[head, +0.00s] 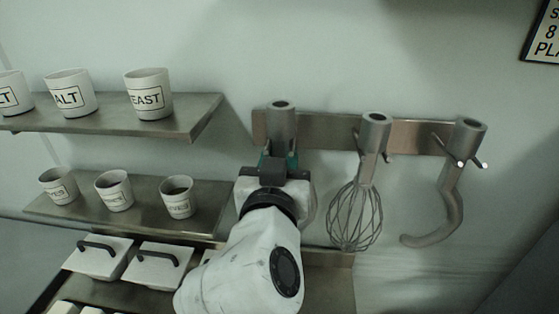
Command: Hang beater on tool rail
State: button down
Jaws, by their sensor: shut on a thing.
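The tool rail (412,137) is a metal strip on the wall, right of centre, with short pegs. A whisk (355,214) and a dough hook (452,205) hang on it. The beater (281,122) is upright at the rail's left end, with its round hollow top showing in front of the strip. My gripper (280,163) is shut on the beater just below that top. My arm hides the beater's lower part. I cannot tell whether the beater rests on a peg.
Two metal shelves at the left hold several labelled cups, such as the yeast cup (148,93) on the upper shelf (195,122). White boxes with black handles (160,264) stand below the lower shelf (208,207). The whisk hangs close to my gripper's right.

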dwell(0.3)
jog(key=shift+f+b, duration=0.55)
jog(key=shift+b, duration=0.1)
jog(key=shift+f+b, duration=0.25)
jog(key=shift+b, duration=0.05)
dwell(0.4)
jog(key=c, duration=0.8)
grip_release()
jog(key=shift+o, duration=0.6)
jog(key=shift+f, duration=0.1)
jog(key=shift+o, duration=1.2)
jog(key=shift+s, duration=0.15)
jog(key=shift+s, duration=1.1)
